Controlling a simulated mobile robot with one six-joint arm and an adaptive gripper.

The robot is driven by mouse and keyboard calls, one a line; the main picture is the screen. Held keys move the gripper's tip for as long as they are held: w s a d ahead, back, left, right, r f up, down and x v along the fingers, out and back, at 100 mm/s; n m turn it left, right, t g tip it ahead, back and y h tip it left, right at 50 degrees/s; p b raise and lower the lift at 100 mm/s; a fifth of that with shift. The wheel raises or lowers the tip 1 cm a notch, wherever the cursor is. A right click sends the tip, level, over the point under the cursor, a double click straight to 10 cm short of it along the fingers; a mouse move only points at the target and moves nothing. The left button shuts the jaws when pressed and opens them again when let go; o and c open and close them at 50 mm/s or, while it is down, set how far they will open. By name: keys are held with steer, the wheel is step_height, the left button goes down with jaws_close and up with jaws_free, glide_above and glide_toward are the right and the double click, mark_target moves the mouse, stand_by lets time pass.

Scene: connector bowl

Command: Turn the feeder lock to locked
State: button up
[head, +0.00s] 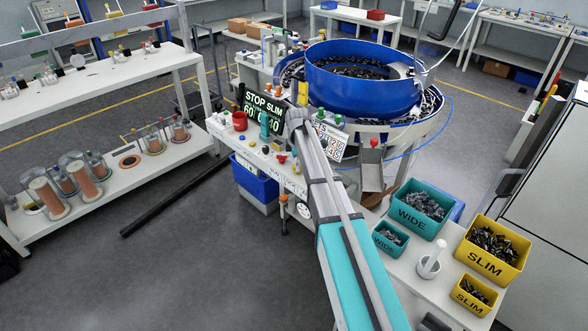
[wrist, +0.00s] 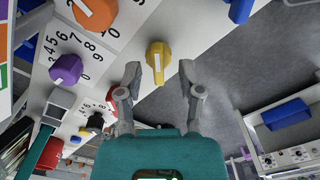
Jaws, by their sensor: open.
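The feeder lock is not labelled in what I can read, so I cannot tell for sure which control it is. In the wrist view a yellow knob (wrist: 158,56) with a white mark stands at the edge of a white panel. My gripper (wrist: 160,70) is open, with its two fingers apart on either side of the knob's line; I see no clear contact. An orange knob (wrist: 94,12) and a purple knob (wrist: 66,68), each with numbers around it, sit to the left. In the head view my arm hides the gripper.
A blue bowl feeder (head: 360,100) stands behind the control bench. A display (head: 264,107) reads STOP SLIM. Green WIDE bins (head: 420,222) and yellow SLIM bins (head: 492,266) stand at right. A blue bin (head: 255,180) is below the bench. Open floor lies at left.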

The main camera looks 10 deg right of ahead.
steer(key=shift+f, duration=0.3)
jaws_close()
